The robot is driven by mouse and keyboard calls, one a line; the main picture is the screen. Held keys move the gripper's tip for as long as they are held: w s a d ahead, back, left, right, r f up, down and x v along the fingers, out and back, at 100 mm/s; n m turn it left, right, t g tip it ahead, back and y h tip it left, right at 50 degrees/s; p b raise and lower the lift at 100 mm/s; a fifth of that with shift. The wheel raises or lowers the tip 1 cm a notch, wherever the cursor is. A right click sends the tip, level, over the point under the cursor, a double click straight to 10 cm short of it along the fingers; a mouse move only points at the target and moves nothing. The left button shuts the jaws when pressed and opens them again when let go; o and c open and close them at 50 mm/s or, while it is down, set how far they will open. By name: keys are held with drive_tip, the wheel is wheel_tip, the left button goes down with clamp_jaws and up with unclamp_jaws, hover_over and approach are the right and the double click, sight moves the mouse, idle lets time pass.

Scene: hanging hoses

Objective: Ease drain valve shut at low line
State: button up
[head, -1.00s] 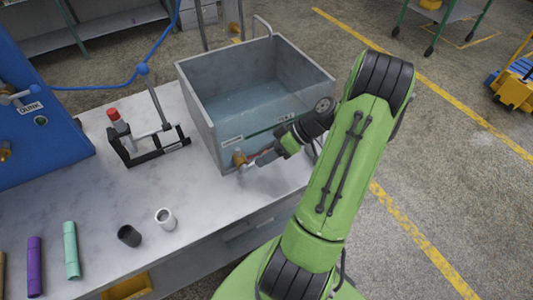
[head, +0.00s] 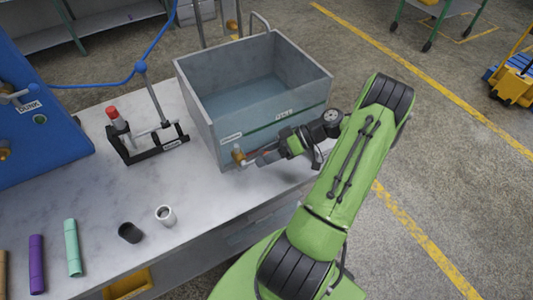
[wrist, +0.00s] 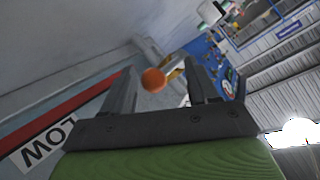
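The grey tank (head: 205,108) stands on the bench with liquid inside. A small brass drain valve (head: 238,154) sticks out low at its near left corner. My gripper (head: 255,160) is beside this valve. In the wrist view my gripper (wrist: 160,88) has its two dark fingers apart. An orange round knob (wrist: 153,79) shows between them, with a brass part behind it. No grip on the knob is visible, and I cannot tell whether a finger touches it. A LOW label (wrist: 48,143) and a red stripe (wrist: 75,110) lie left of the fingers, upside down.
A black stand with a lever (head: 150,145) stands left of the tank. A grey cup (head: 166,216), a black cup (head: 130,233) and coloured tubes (head: 73,248) are on the bench (head: 195,195). A blue panel (head: 45,125) is at the left.

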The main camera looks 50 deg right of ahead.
drive_tip(key=p+v, duration=0.5)
drive_tip(key=v, duration=1)
drive_tip(key=shift+s+d+r, duration=0.2)
drive_tip(key=shift+d, duration=0.05)
